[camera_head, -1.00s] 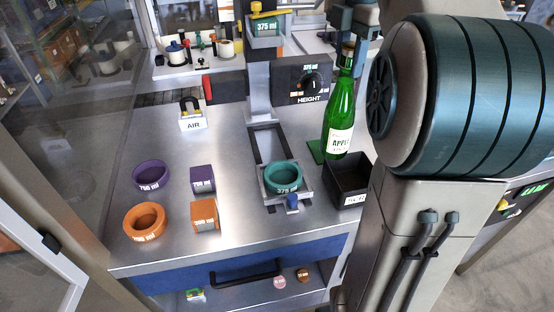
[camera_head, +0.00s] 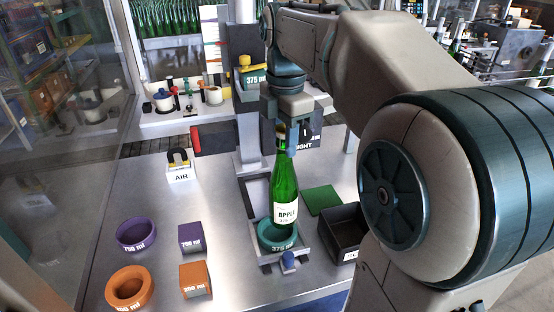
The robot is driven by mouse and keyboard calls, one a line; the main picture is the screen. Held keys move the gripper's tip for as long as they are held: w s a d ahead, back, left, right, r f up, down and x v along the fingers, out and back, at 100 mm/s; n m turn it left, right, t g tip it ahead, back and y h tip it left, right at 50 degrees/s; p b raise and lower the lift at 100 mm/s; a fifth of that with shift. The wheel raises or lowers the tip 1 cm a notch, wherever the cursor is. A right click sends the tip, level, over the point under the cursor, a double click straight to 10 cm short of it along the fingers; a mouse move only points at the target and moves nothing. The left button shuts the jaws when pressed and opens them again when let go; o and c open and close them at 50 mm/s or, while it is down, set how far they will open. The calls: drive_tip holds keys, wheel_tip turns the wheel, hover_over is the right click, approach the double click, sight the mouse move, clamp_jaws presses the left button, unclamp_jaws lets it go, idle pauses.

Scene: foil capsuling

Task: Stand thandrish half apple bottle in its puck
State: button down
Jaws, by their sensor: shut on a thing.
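The green bottle (camera_head: 285,188) with a white "APPLE" label is upright. My gripper (camera_head: 282,135) is shut on its neck from above. The teal 375 ml puck (camera_head: 268,240) sits in the metal slide frame at the middle of the bench. The bottle's lower end shows over the puck's opening, and the puck's front rim stands in front of its base. I cannot tell whether the base rests on the puck's floor.
A purple 750 ml puck (camera_head: 136,234) and block (camera_head: 192,238), an orange puck (camera_head: 130,288) and block (camera_head: 195,280) lie at left. A black bin (camera_head: 343,236) stands right of the slide. The green pad (camera_head: 322,200) is bare. The AIR lock (camera_head: 180,168) stands at the back left.

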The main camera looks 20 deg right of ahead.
sight(277, 154)
drive_tip(key=shift+a+f, duration=0.6)
drive_tip(key=shift+a, duration=0.25)
drive_tip(key=shift+f+p, duration=0.3)
drive_tip(key=shift+f, duration=1.55)
drive_tip(key=shift+f, duration=0.2)
drive_tip(key=c, duration=1.1)
unclamp_jaws()
drive_tip(key=shift+s, duration=0.1)
drive_tip(key=shift+o, duration=0.2)
drive_tip(key=shift+r, duration=0.15)
wheel_tip(277, 154, up, 12)
